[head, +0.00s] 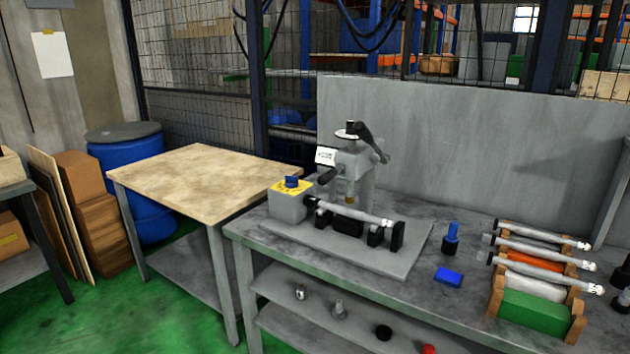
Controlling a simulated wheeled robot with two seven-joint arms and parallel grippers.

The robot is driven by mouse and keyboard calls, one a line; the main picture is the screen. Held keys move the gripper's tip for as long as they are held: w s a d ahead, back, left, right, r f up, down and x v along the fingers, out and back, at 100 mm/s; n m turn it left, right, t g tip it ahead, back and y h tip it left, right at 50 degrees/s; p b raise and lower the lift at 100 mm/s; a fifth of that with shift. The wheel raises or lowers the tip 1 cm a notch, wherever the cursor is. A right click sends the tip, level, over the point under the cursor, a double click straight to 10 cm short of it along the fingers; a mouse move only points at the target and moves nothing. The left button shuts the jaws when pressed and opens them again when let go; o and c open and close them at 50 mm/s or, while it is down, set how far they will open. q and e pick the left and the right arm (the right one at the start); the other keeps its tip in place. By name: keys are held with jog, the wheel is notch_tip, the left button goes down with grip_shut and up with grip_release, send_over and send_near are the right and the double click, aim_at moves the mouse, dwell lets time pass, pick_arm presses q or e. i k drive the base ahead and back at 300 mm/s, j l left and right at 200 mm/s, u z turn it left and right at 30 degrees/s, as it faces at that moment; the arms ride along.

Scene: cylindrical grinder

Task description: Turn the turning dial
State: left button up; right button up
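A grey cylindrical grinder (355,172) stands on a flat grey base plate (385,259) on the metal workbench (262,247). On its left end is a grey box with a yellow top plate that carries a blue turning dial (291,182). A white disc (346,134) with a black knob and a black lever (371,143) sit at the top of the grinder. A silver rod (350,211) lies across the front, from the box to black supports. Neither of my grippers is in view, and nothing touches the dial.
A wooden rack (577,315) with several silver rods stands at the bench's right. A wood-topped table (190,180) stands left. A grey panel (450,150) rises behind the bench.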

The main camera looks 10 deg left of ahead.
aim_at(291, 182)
jog(key=i+j+z, duration=0.25)
jog(key=j+z, duration=0.25)
jog(key=i+j+z, duration=0.25)
jog(key=j, duration=0.2)
jog(key=k, duration=0.1)
